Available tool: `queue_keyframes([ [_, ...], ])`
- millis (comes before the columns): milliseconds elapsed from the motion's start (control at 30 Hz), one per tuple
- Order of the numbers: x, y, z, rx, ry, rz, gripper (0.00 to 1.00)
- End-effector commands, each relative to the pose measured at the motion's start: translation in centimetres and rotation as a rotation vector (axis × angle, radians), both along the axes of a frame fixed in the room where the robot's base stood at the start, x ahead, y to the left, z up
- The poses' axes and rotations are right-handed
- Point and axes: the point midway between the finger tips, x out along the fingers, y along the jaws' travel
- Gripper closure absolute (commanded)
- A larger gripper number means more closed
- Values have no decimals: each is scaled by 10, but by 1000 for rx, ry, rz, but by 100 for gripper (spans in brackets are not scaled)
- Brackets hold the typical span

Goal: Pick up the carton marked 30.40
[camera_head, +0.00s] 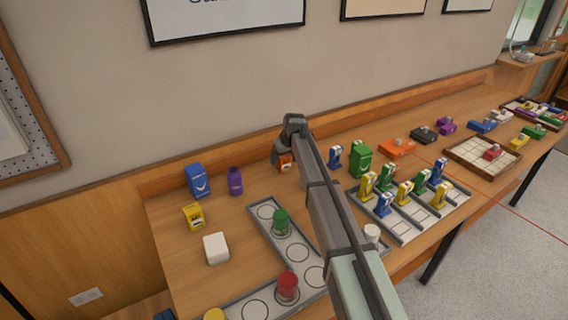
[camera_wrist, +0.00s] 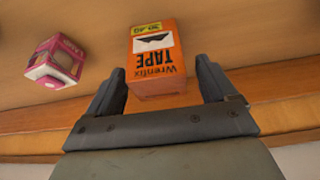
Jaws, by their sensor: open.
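The orange carton (camera_wrist: 157,60) shows in the wrist view, upside down in the picture, with the words Wrenfix TAPE and a yellow label that seems to read 30.40. My gripper (camera_wrist: 162,72) is open, with one finger on each side of the carton's near end. There are gaps at both sides, and I see no firm contact. In the head view the orange carton (camera_head: 286,163) is partly hidden under my gripper (camera_head: 280,157), near the back of the table.
A pink and white carton (camera_wrist: 56,64) lies to the left in the wrist view. In the head view a purple bottle (camera_head: 235,181) and a blue carton (camera_head: 198,180) stand left; a green carton (camera_head: 360,158) stands right. A wooden ledge (camera_head: 215,162) runs behind.

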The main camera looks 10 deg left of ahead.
Motion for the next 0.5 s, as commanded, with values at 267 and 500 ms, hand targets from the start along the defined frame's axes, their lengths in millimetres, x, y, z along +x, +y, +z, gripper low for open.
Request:
queue_keyframes([
  [267, 5, 4, -14, 1, -1, 0, 15],
  [500, 5, 3, -13, 1, -1, 0, 29],
])
